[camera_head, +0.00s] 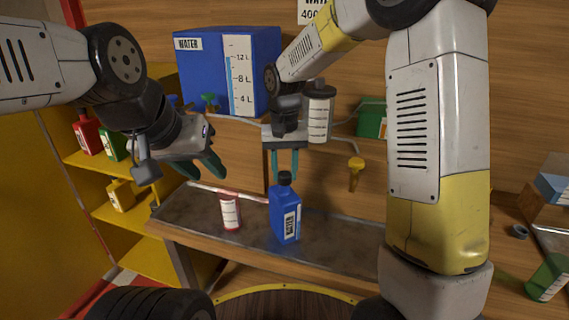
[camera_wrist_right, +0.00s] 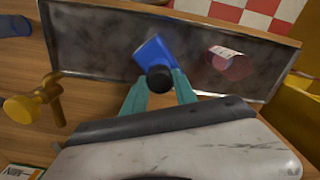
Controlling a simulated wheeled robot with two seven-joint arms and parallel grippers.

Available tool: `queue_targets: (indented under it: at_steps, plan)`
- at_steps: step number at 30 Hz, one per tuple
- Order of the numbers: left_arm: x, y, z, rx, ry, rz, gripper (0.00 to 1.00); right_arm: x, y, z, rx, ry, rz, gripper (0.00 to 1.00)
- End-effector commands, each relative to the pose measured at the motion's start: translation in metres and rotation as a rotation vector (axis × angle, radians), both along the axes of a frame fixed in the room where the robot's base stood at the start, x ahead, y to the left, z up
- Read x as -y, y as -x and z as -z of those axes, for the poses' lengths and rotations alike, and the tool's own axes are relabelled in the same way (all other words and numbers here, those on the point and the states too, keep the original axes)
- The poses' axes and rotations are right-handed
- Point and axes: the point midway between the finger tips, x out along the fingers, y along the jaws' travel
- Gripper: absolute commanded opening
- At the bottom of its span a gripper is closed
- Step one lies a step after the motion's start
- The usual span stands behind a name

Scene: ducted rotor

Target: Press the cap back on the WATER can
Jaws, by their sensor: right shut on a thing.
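The blue WATER can (camera_head: 286,221) stands upright on the grey-topped bench; it also shows in the wrist view (camera_wrist_right: 151,54). A black cap (camera_head: 285,178) is at the top of the can's neck, and the wrist view shows it (camera_wrist_right: 159,79) between the fingertips. I cannot tell whether it is fully seated. My right gripper (camera_head: 284,169) points down from above and is shut on the cap with its teal fingers on either side. My left gripper (camera_head: 213,169) is open and empty, up and left of the can.
A red-and-white bottle (camera_head: 230,212) stands left of the can on the bench (camera_head: 335,238). A big blue WATER tank (camera_head: 205,70) with a level scale is on the wall behind. A yellow tap (camera_head: 355,168) hangs to the right. Yellow shelves (camera_head: 113,208) with bottles are at left.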

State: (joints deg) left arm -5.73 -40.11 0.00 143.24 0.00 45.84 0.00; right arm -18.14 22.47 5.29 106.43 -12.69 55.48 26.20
Motion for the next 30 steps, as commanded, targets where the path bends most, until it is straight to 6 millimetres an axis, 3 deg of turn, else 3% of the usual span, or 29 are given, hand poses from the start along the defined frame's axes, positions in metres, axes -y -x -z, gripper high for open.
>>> queue_targets:
  at_steps: [10, 11, 14, 15, 21, 25, 30]
  plan:
    - [0.0000, 0.0000, 0.0000, 0.000, 0.000, 0.000, 0.36, -0.0001, 0.0001, 0.0004, 0.000, 0.000, 0.000, 0.00]
    - [0.0000, 0.0000, 0.0000, 0.000, 0.000, 0.000, 0.36, 0.0000, 0.0001, 0.0004, 0.000, 0.000, 0.000, 0.36]
    - [0.0000, 0.0000, 0.0000, 0.000, 0.000, 0.000, 0.36, 0.0000, 0.0001, 0.0004, 0.000, 0.000, 0.000, 0.55]
    - [0.0000, 0.0000, 0.0000, 0.000, 0.000, 0.000, 0.36, 0.0000, 0.0001, 0.0004, 0.000, 0.000, 0.000, 0.59]
    - [0.0000, 0.0000, 0.0000, 0.000, 0.000, 0.000, 0.36, 0.0000, 0.0000, 0.0004, 0.000, 0.000, 0.000, 0.59]
    - [0.0000, 0.0000, 0.0000, 0.000, 0.000, 0.000, 0.36, 0.0000, 0.0001, 0.0004, 0.000, 0.000, 0.000, 0.81]
    - [0.0000, 0.0000, 0.0000, 0.000, 0.000, 0.000, 0.36, 0.0000, 0.0001, 0.0004, 0.000, 0.000, 0.000, 0.81]
